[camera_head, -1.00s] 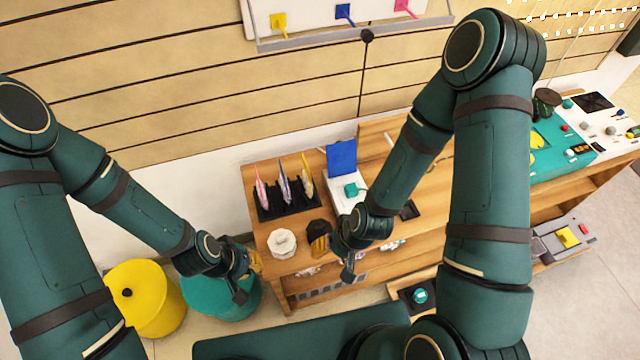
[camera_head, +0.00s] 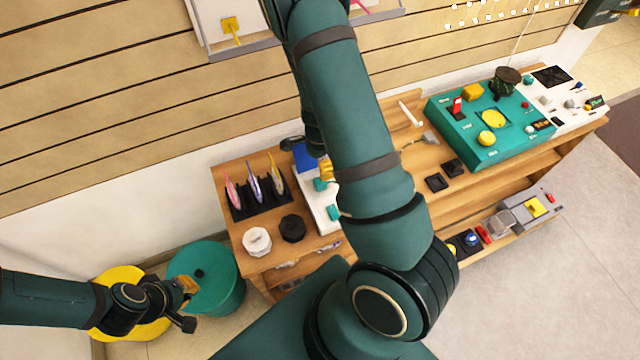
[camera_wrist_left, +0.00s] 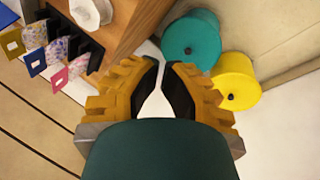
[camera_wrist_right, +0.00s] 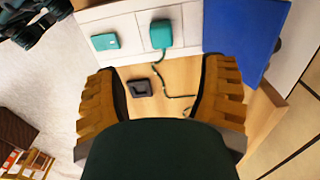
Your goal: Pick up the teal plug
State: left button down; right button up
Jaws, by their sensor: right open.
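A teal plug (camera_wrist_right: 161,34) with a teal cord sits on a white box, top centre of the right wrist view. A second teal piece (camera_wrist_right: 104,41) lies to its left. The head view shows two teal pieces on the white box (camera_head: 315,210), an upper one (camera_head: 320,184) and a lower one; I cannot tell which is the plug. My right gripper (camera_wrist_right: 160,70) is open and empty, facing the box, mostly behind my right arm in the head view. My left gripper (camera_wrist_left: 161,64) is empty, fingertips close together, away from the bench near the round stools.
A blue panel (camera_wrist_right: 243,38) stands beside the plug. The wooden bench holds a black rack (camera_head: 260,200) with several colourful pieces, a white knob (camera_head: 256,241) and a black knob (camera_head: 292,228). A teal console (camera_head: 490,125) is at right. A teal stool (camera_head: 215,285) and yellow stool stand at left.

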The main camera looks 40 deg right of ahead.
aim_at(320, 181)
notch_tip(320, 181, down, 6)
jog(key=shift+b, duration=0.75)
jog(key=shift+d+f+b, duration=0.1)
jog(key=shift+f+b, duration=0.8)
jog(key=shift+f, duration=1.75)
jog(key=shift+r, duration=0.1)
jog(key=c, duration=1.1)
